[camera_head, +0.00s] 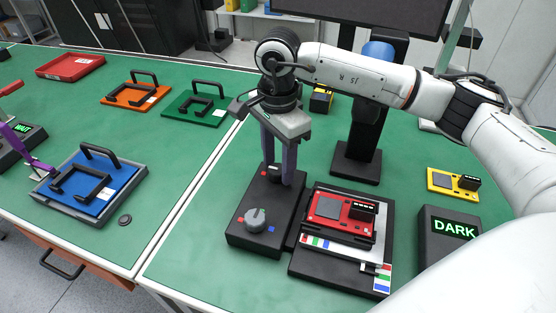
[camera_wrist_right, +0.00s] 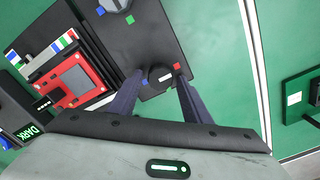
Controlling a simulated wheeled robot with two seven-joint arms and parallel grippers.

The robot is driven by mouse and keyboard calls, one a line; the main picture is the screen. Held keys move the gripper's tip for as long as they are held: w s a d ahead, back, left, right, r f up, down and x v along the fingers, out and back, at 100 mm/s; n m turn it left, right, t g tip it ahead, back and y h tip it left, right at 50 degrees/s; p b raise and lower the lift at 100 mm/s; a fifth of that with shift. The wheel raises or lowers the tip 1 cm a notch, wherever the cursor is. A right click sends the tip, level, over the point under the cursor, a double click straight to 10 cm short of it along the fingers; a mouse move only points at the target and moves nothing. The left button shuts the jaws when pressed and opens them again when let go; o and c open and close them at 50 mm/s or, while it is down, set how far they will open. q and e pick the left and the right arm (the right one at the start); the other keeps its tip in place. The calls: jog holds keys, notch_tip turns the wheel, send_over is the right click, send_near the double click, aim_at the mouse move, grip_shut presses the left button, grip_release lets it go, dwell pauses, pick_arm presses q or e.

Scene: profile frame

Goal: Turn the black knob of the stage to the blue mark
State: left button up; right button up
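A black control box (camera_head: 238,232) stands left of the stage plate (camera_head: 339,284). It carries a grey knob (camera_head: 255,218) with a blue and a red mark beside it. The black knob (camera_wrist_right: 158,76) shows in the right wrist view, with a blue mark (camera_wrist_right: 144,83) to its left and a red mark (camera_wrist_right: 177,66) to its right. A pale line on the knob's top points rightward. My right gripper (camera_head: 279,178) points down over the box's far end; its fingers (camera_wrist_right: 159,80) stand apart, one either side of the black knob. Contact is unclear.
A red device (camera_head: 328,207) sits on the stage plate. A display reading DARK (camera_head: 453,229) and a yellow device (camera_head: 452,184) stand to the right. A black stand (camera_head: 356,163) rises behind. The left table holds a blue tray (camera_head: 113,203) with handles.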

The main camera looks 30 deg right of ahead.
jog(key=c, duration=0.7)
pick_arm(q)
jog(key=shift+s+f, duration=0.25)
jog(key=shift+s, duration=0.05)
pick_arm(e)
jog(key=shift+c, duration=0.4)
